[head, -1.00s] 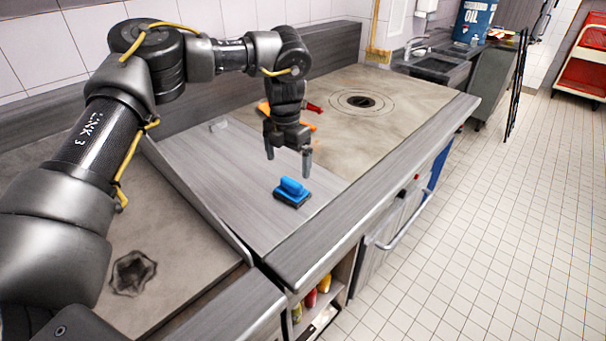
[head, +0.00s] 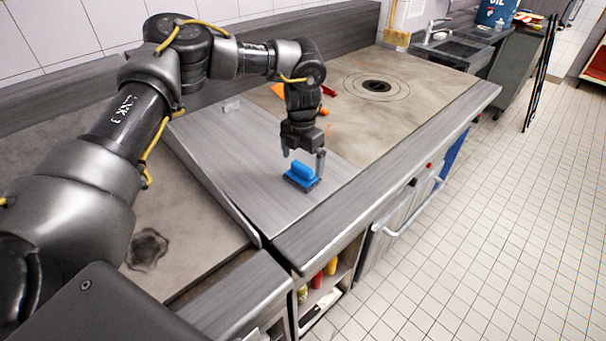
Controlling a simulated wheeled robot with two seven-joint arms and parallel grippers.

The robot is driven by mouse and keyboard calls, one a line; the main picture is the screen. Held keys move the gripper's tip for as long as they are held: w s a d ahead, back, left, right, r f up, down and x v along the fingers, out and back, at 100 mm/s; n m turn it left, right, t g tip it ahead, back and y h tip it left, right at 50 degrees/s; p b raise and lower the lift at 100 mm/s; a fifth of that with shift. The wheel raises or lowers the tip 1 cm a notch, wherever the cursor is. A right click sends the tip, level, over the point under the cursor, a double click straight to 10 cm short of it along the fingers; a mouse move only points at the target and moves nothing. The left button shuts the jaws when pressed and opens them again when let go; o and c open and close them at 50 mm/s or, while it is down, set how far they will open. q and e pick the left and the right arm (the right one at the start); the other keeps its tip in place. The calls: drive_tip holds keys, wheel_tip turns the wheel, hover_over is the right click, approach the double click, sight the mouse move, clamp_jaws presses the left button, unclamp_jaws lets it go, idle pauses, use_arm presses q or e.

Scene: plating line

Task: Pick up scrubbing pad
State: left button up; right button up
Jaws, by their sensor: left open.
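The scrubbing pad (head: 301,179) has a bright blue handle on a dark base. It lies on the grey metal counter section near its front edge. My left gripper (head: 303,163) points down just above the pad, with its jaws open. One finger shows at the pad's left and the other at its right, near the blue handle. I cannot tell whether either finger touches it. My right gripper is not in view.
An orange and red item (head: 327,92) lies behind my left gripper. A round drain or burner (head: 377,86) is set in the counter farther right. A raised metal edge (head: 212,187) borders the section on the left. A sink (head: 455,49) stands at the far end.

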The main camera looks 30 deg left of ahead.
sight(302, 165)
use_arm(q)
wheel_tip(302, 165, down, 4)
drive_tip(key=shift+a+r+p, duration=0.1)
drive_tip(key=shift+p, duration=0.7)
drive_tip(key=shift+w+f, duration=0.1)
drive_tip(key=shift+f, duration=0.4)
drive_tip(key=shift+c, duration=0.9)
drive_tip(key=c, duration=0.7)
